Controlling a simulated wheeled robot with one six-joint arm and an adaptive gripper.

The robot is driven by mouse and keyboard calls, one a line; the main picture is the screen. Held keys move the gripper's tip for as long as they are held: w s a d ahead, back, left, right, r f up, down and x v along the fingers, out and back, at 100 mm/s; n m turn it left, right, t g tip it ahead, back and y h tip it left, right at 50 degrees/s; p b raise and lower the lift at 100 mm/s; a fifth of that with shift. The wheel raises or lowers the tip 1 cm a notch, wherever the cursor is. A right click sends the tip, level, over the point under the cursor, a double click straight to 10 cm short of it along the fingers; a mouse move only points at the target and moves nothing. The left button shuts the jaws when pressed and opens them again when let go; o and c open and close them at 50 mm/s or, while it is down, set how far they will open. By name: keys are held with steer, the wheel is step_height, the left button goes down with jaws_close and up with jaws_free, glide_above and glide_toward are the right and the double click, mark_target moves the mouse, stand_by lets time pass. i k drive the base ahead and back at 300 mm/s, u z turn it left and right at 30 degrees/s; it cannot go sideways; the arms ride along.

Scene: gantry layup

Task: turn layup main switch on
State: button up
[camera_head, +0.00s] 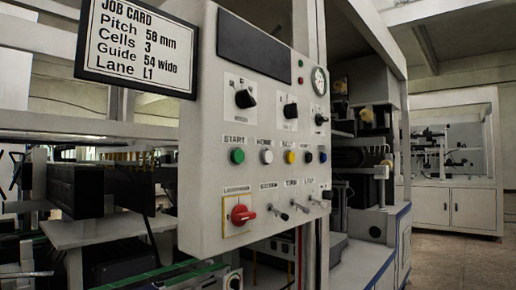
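A grey control panel (209,120) fills the middle of the head view, seen at an angle. Near its lower left is a red rotary switch (242,215) on a yellow plate, with a small label above it too blurred to read surely. Its red handle looks about level, pointing right; I cannot tell whether this is on or off. My gripper is not in view.
The panel also carries black knobs (245,98), a green START button (237,156), other coloured buttons, and several small toggles (281,213) right of the red switch. A job card (137,45) hangs at upper left. Open floor (450,262) lies at right.

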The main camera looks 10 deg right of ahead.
mark_target(240, 214)
steer(key=u, duration=1.2)
steer(key=k, duration=0.95)
steer(key=z, duration=1.65)
